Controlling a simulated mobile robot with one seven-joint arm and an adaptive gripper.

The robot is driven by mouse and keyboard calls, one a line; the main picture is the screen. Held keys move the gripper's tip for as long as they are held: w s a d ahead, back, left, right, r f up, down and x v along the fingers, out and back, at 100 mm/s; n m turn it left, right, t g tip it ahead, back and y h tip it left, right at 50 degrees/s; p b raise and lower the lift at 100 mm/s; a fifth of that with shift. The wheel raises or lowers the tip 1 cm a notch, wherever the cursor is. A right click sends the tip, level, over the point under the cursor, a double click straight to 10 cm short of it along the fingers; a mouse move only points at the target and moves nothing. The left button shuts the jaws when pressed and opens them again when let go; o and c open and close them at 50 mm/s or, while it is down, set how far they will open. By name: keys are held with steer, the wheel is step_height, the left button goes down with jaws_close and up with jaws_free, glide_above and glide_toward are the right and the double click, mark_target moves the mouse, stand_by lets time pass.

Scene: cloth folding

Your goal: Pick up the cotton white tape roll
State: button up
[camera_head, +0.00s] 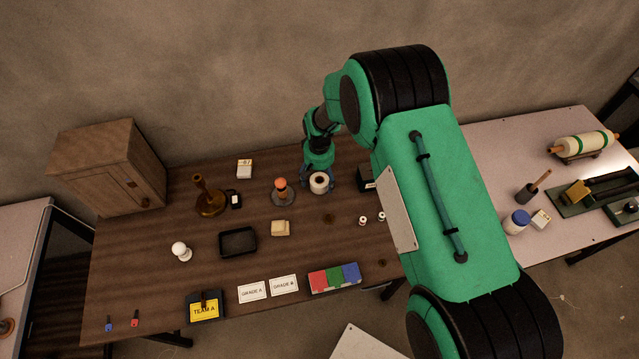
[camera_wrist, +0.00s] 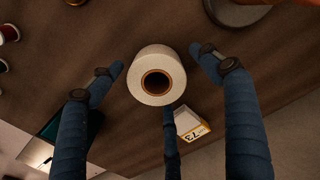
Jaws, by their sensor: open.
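The white tape roll (camera_head: 319,187) stands on the dark wooden table near the middle, below my gripper (camera_head: 318,177) in the head view. In the wrist view the roll (camera_wrist: 140,92) is near the centre, its round end and brown-rimmed dark hole facing the camera. My gripper (camera_wrist: 157,60) is open, with blue fingers on the left and right of the roll and a third finger just below it. Gaps show between the roll and the side fingers. I cannot tell whether the third finger touches it.
An orange-topped object on a round base (camera_head: 282,192) stands close left of the roll. A dark box (camera_head: 366,178) is close on the right. A small white-and-yellow box (camera_head: 245,169) lies behind left. Two small spools (camera_head: 363,220) lie front right. A black tray (camera_head: 238,242) is front left.

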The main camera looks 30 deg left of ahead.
steer(key=c, duration=1.2)
steer(key=shift+c, duration=0.2)
steer(key=shift+r, duration=0.1)
step_height(320, 180, up, 10)
stand_by(0.5)
